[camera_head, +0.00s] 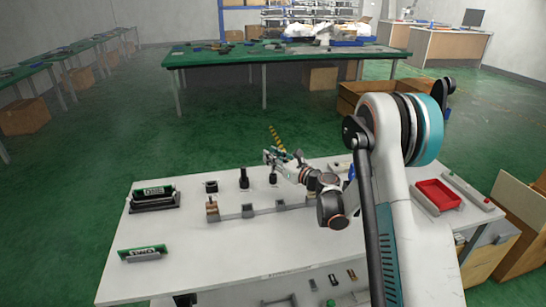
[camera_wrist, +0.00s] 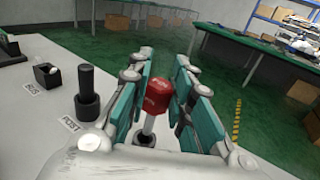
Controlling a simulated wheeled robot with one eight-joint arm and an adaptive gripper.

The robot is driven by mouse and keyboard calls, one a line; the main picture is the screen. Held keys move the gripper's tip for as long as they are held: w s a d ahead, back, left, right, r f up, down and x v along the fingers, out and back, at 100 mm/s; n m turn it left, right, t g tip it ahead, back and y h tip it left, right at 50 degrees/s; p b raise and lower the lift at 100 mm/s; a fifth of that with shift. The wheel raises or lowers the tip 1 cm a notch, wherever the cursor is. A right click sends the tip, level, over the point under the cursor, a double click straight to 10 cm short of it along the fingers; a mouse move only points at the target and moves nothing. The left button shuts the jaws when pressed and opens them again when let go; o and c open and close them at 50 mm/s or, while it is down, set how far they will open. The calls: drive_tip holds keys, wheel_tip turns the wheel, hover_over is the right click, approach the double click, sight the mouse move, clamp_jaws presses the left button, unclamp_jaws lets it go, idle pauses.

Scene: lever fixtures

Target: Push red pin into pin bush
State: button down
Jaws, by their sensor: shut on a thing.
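The red pin (camera_wrist: 158,92) has a rounded red head on a pale metal shaft. In the wrist view it stands between the two teal-padded fingers of my gripper (camera_wrist: 163,88), which is shut on its head. The shaft runs down to a dark round base, the pin bush (camera_wrist: 143,139), partly hidden behind my wrist. I cannot tell how deep the shaft sits. In the head view my gripper (camera_head: 277,157) is over the far side of the white table, and the red pin is not clearly visible there.
On the white table (camera_head: 180,240), a black post (camera_wrist: 87,92) and a small black block (camera_wrist: 48,74) stand left of the pin. Grey blocks (camera_head: 248,211) line the table nearer me. A red tray (camera_head: 437,195) lies at right. The left front tabletop has free room.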

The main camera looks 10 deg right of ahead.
drive_tip(key=shift+f, duration=1.1)
drive_tip(key=shift+r, duration=0.3)
drive_tip(key=shift+r+p, duration=0.4)
drive_tip(key=shift+r, duration=0.25)
drive_tip(key=shift+b, duration=0.4)
idle(1.2)
drive_tip(key=shift+f, duration=0.9)
drive_tip(key=c, duration=1.4)
unclamp_jaws()
drive_tip(key=shift+o, duration=0.2)
drive_tip(key=shift+s, duration=0.1)
